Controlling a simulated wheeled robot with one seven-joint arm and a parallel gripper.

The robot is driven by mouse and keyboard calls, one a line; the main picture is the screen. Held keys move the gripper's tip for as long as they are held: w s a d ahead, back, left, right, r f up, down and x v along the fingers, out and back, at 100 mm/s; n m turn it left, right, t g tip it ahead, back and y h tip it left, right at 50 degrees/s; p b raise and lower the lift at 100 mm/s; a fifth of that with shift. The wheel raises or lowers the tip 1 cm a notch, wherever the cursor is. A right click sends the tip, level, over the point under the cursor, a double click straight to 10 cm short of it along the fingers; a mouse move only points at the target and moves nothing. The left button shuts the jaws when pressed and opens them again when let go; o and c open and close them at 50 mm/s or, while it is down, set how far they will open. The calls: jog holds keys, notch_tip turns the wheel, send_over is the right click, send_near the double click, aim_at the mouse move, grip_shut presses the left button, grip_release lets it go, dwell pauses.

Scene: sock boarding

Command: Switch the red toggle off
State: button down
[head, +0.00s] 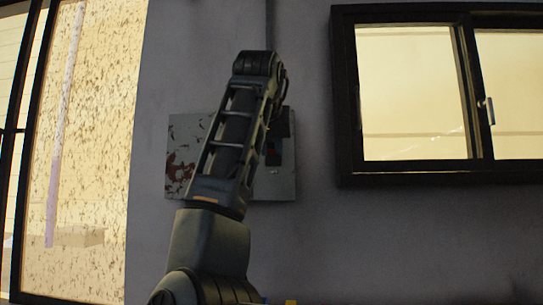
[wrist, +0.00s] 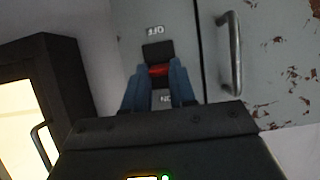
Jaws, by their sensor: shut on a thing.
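The red toggle (wrist: 158,71) sits on a dark switch plate between an "OFF" label at the top and an "ON" label lower down, both upside down in the wrist view. My gripper (wrist: 158,73) is shut on the red toggle, with one blue finger on each side of it. I cannot tell which way the toggle is tilted.
The toggle is on a grey, rust-stained wall box (head: 184,130), with a metal handle (wrist: 234,55) beside the switch. A dark-framed window (head: 415,95) is on the wall to the right. A glazed panel (head: 95,150) stands at the left.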

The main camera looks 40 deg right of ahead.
notch_tip(320, 180, down, 2)
jog(key=t+h+b, duration=0.1)
jog(key=b, duration=0.1)
jog(key=t+h+b, duration=0.1)
jog(key=h+b, duration=0.1)
jog(key=shift+s+a+f, duration=0.1)
jog(key=shift+f, duration=0.1)
jog(key=t+h+b, duration=0.1)
jog(key=f+t+h+b, duration=0.1)
jog(key=b, duration=0.1)
jog(key=shift+t+h+b, duration=0.3)
jog(key=shift+h+b, duration=0.1)
jog(key=shift+r, duration=0.1)
jog(key=c, duration=0.9)
grip_release()
jog(key=shift+b+v, duration=0.7)
jog(key=shift+v, duration=3.05)
